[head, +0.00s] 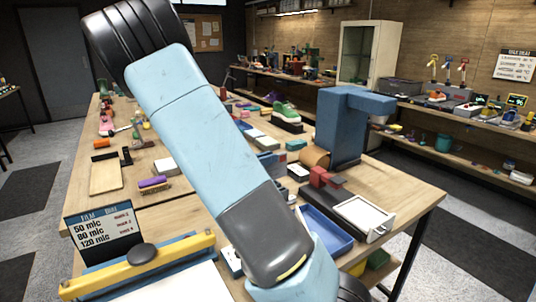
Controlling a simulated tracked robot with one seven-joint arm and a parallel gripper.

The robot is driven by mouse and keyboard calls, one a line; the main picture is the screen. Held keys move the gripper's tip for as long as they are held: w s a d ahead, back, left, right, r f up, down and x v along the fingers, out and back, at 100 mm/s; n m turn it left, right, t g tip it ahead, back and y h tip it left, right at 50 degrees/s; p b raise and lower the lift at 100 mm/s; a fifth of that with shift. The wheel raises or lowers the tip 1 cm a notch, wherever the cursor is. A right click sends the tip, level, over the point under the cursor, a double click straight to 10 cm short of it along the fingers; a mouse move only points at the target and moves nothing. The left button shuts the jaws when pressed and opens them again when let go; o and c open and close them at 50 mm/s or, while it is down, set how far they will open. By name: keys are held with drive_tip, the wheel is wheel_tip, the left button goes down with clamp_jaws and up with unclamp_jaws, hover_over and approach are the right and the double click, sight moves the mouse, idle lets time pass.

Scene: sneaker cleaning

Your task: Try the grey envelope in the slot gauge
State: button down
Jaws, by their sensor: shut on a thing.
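My arm comes down across the middle of the head view, and its wrist runs out of the bottom edge. My gripper itself is out of the picture, so what it holds is hidden. I cannot make out a grey envelope anywhere in view. I cannot pick out the slot gauge with certainty. A wooden board (106,178) with a black strip at its far end lies on the left of the workbench. A black sign (103,231) listing 50, 80 and 120 mic stands at the front left.
A yellow and blue device (135,267) with a black knob is at the front left. A blue press-like machine (340,130), a blue tray (326,228) and a white-topped device (363,216) are on the right. A green shoe (285,110) stands farther back. The workbench (405,187) is bare near its right corner.

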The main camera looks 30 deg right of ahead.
drive_tip(key=shift+a+f, duration=0.1)
drive_tip(key=shift+f, duration=2.3)
drive_tip(key=shift+w+a+f, duration=0.1)
drive_tip(key=shift+w+a, duration=0.05)
drive_tip(key=shift+f, duration=0.4)
drive_tip(key=shift+r, duration=0.1)
drive_tip(key=shift+r, duration=2.9)
